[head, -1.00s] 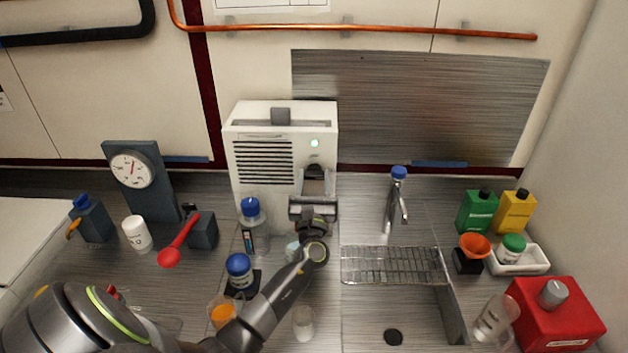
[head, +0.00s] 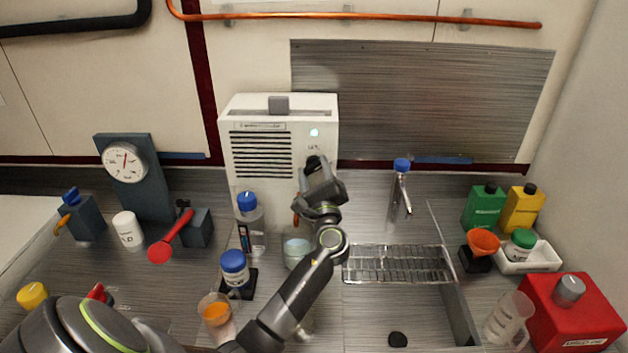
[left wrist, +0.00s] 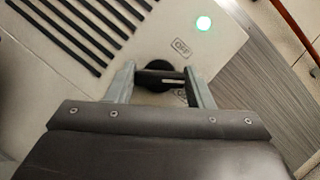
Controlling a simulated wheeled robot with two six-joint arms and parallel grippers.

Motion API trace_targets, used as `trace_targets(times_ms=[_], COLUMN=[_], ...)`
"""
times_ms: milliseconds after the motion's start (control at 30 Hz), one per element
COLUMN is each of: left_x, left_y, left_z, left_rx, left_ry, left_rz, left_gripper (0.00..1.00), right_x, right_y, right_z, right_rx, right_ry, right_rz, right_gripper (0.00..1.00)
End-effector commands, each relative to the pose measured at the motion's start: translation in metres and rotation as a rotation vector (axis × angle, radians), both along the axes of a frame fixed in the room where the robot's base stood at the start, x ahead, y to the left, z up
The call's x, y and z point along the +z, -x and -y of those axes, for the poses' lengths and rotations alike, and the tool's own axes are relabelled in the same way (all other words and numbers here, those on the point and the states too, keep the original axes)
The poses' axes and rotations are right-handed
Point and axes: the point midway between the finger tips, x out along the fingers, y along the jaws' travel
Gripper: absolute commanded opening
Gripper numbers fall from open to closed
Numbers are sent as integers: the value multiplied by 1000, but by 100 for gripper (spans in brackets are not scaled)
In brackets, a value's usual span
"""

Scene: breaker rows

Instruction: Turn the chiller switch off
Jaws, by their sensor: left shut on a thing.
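The chiller (head: 262,165) is a white box with black vent slots, standing at the back against the wall. Its round black switch knob (left wrist: 153,75) shows in the left wrist view, with a pale pointer line aimed right in that picture, between the OFF label and a lower label. A green lamp (head: 314,132) on the chiller is lit; it also shows in the left wrist view (left wrist: 204,23). My left gripper (head: 316,168) is rolled over and shut on the knob's grip bar, one finger at each end.
A bottle with a blue cap (head: 249,222) and a beaker (head: 295,252) stand close to my left arm.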

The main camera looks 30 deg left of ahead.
Motion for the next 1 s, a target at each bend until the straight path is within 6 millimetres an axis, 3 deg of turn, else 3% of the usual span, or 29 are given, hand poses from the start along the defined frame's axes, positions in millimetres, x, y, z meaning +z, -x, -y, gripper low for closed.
trace_targets(times_ms=[400,1000], left_x=[-1,1], left_y=[-1,0], left_z=[1,1], left_rx=[0,1], left_ry=[342,737], left_rz=[208,449], left_gripper=[24,24], right_x=[-22,-23], right_y=[0,0], right_z=[-3,-3], right_rx=[-1,-1], right_ry=[-3,-3], right_rz=[0,0], right_gripper=[36,36])
